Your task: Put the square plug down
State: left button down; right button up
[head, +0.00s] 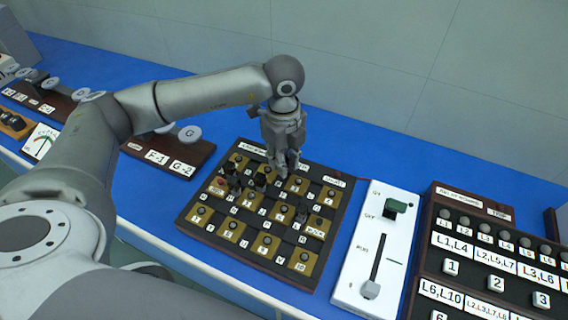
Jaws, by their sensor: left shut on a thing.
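My left gripper (287,168) points down over the back part of the checkered plug board (196,236). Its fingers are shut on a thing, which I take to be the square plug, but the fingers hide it. I cannot tell whether it touches the board. The board has dark and yellow squares with round black knobs and small white labels. Dark plugs stand on it left of the gripper, one of them at the left (235,184) and one nearer the gripper (260,181). Another dark plug (302,214) stands to the right. My right gripper is not in view.
A white switch panel (352,292) with a green switch and a slider stands right of the board. A dark panel (418,270) with numbered buttons is further right. A dark labelled rack (200,160) lies to the left. The blue bench (385,150) is clear behind the board.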

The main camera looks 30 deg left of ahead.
pick_arm(q)
notch_tip(320, 180, down, 2)
jog(key=shift+f, duration=0.2)
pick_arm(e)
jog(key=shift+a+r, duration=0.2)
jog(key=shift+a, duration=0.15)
pick_arm(q)
jog(key=shift+d, duration=0.1)
jog(key=shift+f, duration=0.1)
jog(key=c, duration=1.7)
grip_release()
jog(key=shift+f, duration=0.1)
jog(key=shift+c, duration=0.2)
jog(key=o, duration=0.4)
jog(key=shift+o, duration=0.2)
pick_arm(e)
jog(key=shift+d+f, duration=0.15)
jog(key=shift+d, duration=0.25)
